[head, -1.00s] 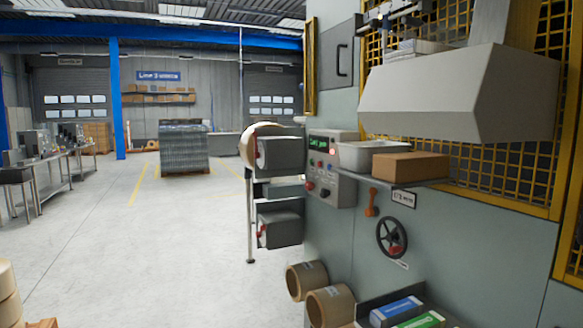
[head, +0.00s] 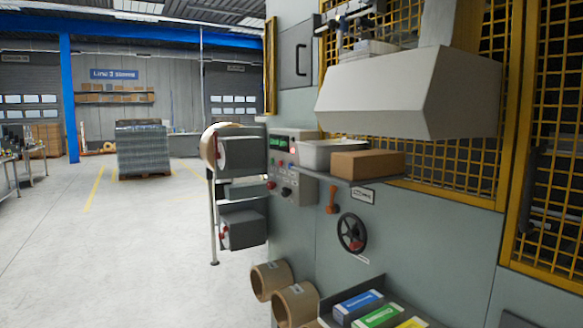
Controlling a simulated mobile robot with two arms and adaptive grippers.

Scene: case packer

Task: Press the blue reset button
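The control panel (head: 307,189) is a grey box on the machine's front, left of the shelf. The buttons are too small to tell which one is the blue reset button. Neither of my grippers is in the head view.
A shelf (head: 385,181) juts out right of the panel, with a white tray (head: 318,156) and brown carton (head: 366,164) on it. A handwheel (head: 352,233) sits below. Grey units (head: 242,153) stand left of the panel.

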